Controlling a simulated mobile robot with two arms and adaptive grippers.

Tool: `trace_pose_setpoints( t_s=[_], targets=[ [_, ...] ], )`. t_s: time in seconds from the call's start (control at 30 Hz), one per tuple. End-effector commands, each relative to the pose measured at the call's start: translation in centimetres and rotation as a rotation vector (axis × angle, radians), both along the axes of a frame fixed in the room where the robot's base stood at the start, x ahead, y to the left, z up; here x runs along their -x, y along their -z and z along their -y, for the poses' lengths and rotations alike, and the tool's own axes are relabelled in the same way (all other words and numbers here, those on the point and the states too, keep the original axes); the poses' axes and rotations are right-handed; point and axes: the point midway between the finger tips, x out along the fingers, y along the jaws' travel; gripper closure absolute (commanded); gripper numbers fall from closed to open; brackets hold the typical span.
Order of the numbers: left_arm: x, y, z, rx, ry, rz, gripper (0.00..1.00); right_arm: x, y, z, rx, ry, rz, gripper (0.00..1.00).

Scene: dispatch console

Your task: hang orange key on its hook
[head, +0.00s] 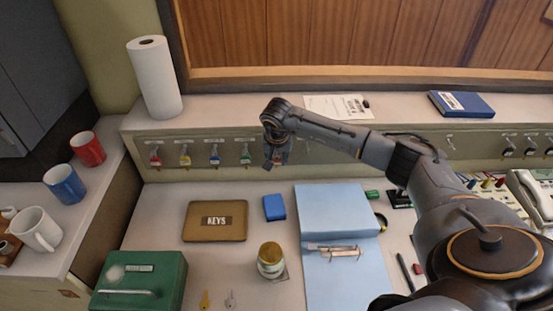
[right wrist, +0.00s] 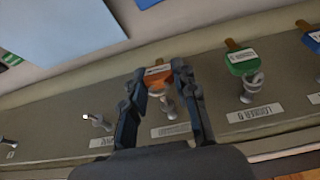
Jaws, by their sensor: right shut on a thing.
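The orange key's tag (right wrist: 157,71) shows between the fingertips of my right gripper (right wrist: 160,75) in the right wrist view. The gripper is shut on it. A metal hook (right wrist: 167,106) stands between the fingers, right by the tag, above a partly covered label. I cannot tell whether the key's hole is around the hook. In the head view my right gripper (head: 275,153) is at the key panel (head: 330,156), just right of the green key (head: 245,154), and mostly hides the orange key. My left gripper is not in view.
Red (head: 155,156), yellow (head: 185,155) and blue (head: 214,154) keys hang left of the green one. A bare hook (right wrist: 97,120) is beside my gripper. On the desk are a KEYS box (head: 215,234), a jar (head: 271,258), a blue folder (head: 335,205) and a green cash box (head: 150,273).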

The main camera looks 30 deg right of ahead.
Motion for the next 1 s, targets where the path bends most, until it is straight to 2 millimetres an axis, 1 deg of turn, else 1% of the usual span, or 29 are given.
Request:
trace_pose_setpoints(
  t_s=[0.5, 1.0],
  targets=[
    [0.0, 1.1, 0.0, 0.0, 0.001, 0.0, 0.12, -1.1, 0.1, 0.6, 0.001, 0.0, 0.001, 1.0],
    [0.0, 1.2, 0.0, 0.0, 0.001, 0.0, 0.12, -1.2, 0.0, 0.7, 0.0, 0.0, 0.0, 1.0]
  ],
)
